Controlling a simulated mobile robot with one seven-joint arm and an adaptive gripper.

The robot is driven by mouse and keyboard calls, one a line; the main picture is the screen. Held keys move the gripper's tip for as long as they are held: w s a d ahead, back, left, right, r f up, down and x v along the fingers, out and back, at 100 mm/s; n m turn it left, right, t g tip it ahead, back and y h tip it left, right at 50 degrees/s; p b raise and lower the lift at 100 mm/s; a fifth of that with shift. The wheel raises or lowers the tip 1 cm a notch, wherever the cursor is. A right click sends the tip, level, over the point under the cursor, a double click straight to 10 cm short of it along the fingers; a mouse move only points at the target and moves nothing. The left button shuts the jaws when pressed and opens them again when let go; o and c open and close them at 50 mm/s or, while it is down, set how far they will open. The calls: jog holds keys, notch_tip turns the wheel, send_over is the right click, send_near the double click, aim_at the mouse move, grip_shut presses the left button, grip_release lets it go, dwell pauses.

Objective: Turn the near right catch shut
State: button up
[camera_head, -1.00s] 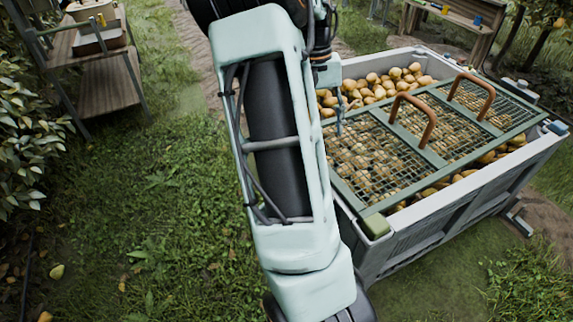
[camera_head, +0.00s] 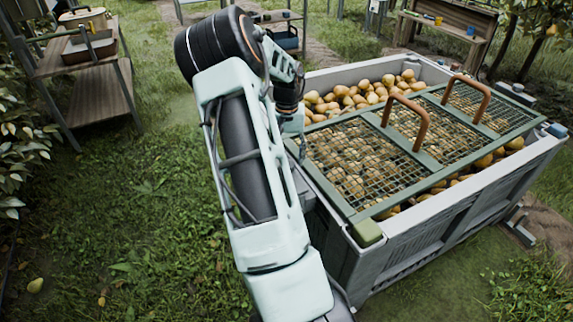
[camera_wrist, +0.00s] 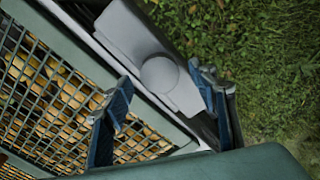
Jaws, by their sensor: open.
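The grey crate (camera_head: 455,225) is full of pears under a green mesh lid (camera_head: 357,214). In the wrist view a grey catch (camera_wrist: 158,74) with a round pivot lies at the crate's edge beside the lid frame (camera_wrist: 75,50). My gripper (camera_wrist: 160,98) is open, with one blue finger on the lid side and one on the grass side of the catch; I cannot tell whether they touch it. In the head view my gripper (camera_head: 299,140) is at the crate's left edge, and my arm hides much there. A yellow-green block (camera_head: 367,232) sits at the near corner, a blue one (camera_head: 556,130) at the right corner.
Two brown handles (camera_head: 408,112) stand up from the lid. Loose pears (camera_head: 350,97) show beyond the lid. A wooden shelf (camera_head: 100,90) stands at the left and a bench (camera_head: 450,35) at the back.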

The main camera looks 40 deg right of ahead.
jog(key=shift+f, duration=0.9)
jog(key=shift+c, duration=0.3)
grip_shut()
